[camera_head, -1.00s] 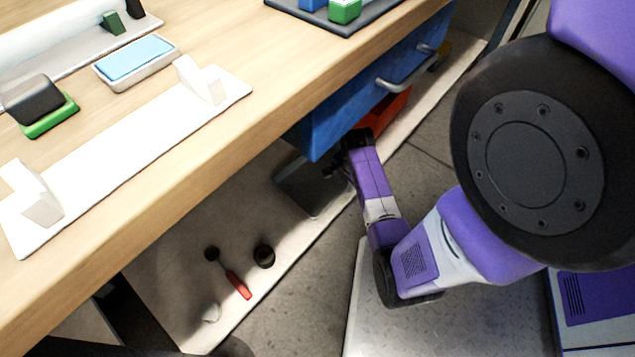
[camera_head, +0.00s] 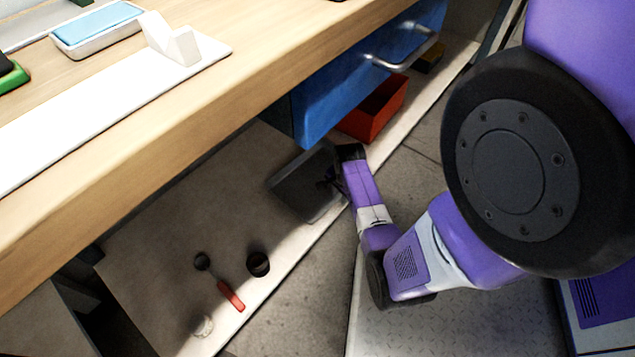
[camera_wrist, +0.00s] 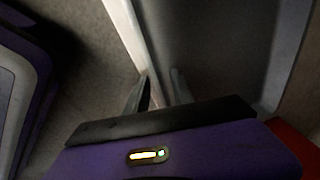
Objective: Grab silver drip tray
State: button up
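The silver drip tray (camera_head: 290,186) shows as a dark grey, flat tray on the low shelf under the workbench, below the blue drawer. My gripper (camera_head: 328,181) is at the tray's right side in the head view. In the wrist view, the two fingers of my gripper (camera_wrist: 160,90) stand apart, with a pale upright edge, seemingly the tray's rim, running between them. The tray's grey inner surface (camera_wrist: 222,45) fills the area right of that edge. A gap shows between the fingers, so they look open; contact with the rim is too dark to tell.
The blue drawer (camera_head: 345,88) hangs just above the tray. A red bin (camera_head: 375,110) stands on the shelf beyond my gripper. A red-handled tool (camera_head: 231,296) and a black cup (camera_head: 258,264) lie on the shelf (camera_head: 165,245). The wooden bench top (camera_head: 255,75) overhangs it.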

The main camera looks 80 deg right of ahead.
grip_shut()
dwell(1.3)
